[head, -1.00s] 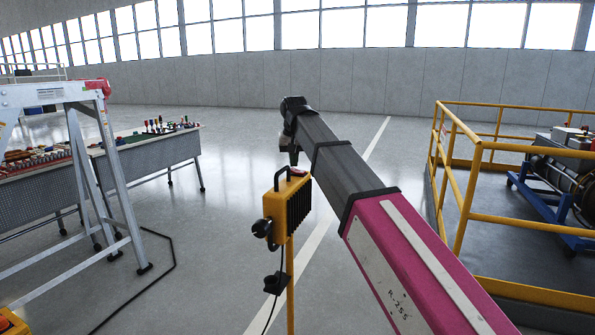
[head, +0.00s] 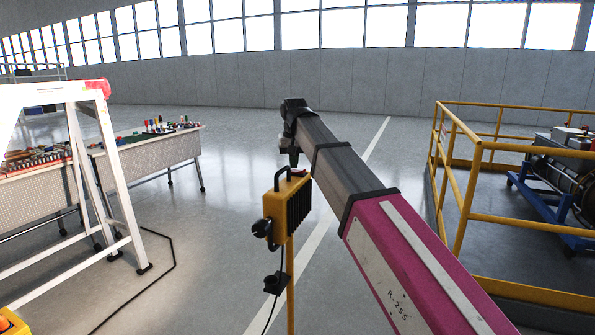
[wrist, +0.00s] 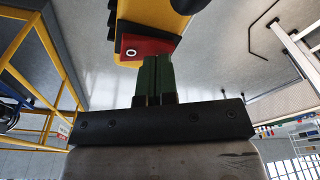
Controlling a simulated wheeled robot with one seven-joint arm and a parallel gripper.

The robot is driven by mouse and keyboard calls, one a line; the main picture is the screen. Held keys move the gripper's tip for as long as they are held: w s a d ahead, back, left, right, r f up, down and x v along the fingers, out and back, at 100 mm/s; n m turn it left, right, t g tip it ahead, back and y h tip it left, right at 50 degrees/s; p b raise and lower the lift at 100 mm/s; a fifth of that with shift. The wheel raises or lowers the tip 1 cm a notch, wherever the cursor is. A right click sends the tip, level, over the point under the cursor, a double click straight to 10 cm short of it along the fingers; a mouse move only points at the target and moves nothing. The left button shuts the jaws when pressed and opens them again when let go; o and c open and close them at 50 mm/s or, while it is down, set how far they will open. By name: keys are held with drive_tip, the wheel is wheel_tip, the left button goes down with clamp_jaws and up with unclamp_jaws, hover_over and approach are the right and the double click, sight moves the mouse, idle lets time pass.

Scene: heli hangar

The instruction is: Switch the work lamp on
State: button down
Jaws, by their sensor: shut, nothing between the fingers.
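The work lamp (head: 297,205) is a yellow finned box with a black handle on a yellow pole, in the middle of the head view. Its front faces left, away from the camera. In the wrist view the lamp's yellow housing (wrist: 176,18) is at the top, with a red switch (wrist: 134,51) bearing a white ring. My gripper (wrist: 157,58) has its green fingers shut together and empty. Their tips are at the red switch's edge; I cannot tell whether they touch. In the head view my gripper (head: 294,164) is just behind the lamp's top, partly hidden.
A stepladder (head: 107,180) and workbenches (head: 150,153) with small items stand at left, brightly lit. A yellow railing (head: 478,160) encloses equipment at right. A black cable (head: 172,252) lies on the floor. Open floor lies behind the lamp.

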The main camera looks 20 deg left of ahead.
drive_tip(key=shift+r, duration=3.35)
